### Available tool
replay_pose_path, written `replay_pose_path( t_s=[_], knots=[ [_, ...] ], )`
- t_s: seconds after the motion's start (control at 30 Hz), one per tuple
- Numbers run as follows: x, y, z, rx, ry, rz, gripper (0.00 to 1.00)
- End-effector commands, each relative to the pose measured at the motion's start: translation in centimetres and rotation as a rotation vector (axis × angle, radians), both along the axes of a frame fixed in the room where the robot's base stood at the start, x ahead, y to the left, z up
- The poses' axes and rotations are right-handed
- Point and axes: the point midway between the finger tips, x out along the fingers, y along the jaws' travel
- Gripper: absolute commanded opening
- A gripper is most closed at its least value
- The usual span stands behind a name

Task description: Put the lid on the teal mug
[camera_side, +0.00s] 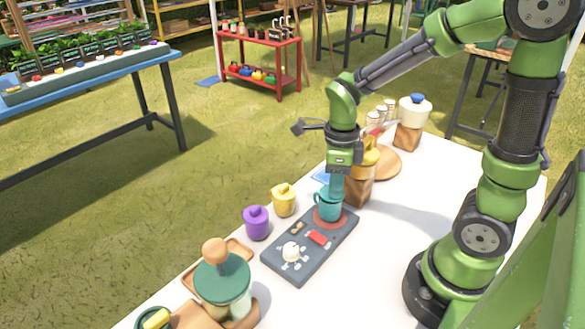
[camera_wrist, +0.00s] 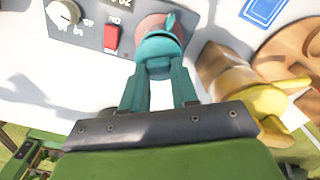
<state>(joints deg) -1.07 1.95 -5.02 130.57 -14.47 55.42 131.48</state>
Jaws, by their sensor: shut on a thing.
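The teal mug (camera_side: 327,205) stands upright on the round red plate of a dark grey device, its handle toward the left. My gripper (camera_side: 336,188) points straight down at the mug's top. In the wrist view my teal fingers (camera_wrist: 159,73) are shut on a teal piece, the lid (camera_wrist: 158,66), directly over the mug (camera_wrist: 160,42). Lid, mug and fingers share nearly one colour, and the fingers hide much of the lid. I cannot tell whether the lid is seated on the rim or just above it.
The grey device (camera_side: 291,258) has a white knob and a red switch (camera_side: 318,238). Lidded purple (camera_side: 256,223) and yellow (camera_side: 284,201) mugs stand to its left. A wooden block with a yellow top (camera_side: 359,187) is close behind my gripper. A green-lidded jar (camera_side: 222,279) stands in front.

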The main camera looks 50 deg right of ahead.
Motion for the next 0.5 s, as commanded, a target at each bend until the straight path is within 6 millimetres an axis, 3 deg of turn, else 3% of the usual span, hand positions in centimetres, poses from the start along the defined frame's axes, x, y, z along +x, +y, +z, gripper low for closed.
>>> replay_pose_path(
  t_s=[0.47,0.5],
  knots=[
    [0.01,0.00,-0.03,0.000,0.000,0.000,0.00],
    [0.01,0.00,-0.03,0.000,0.000,0.000,0.30]
  ],
)
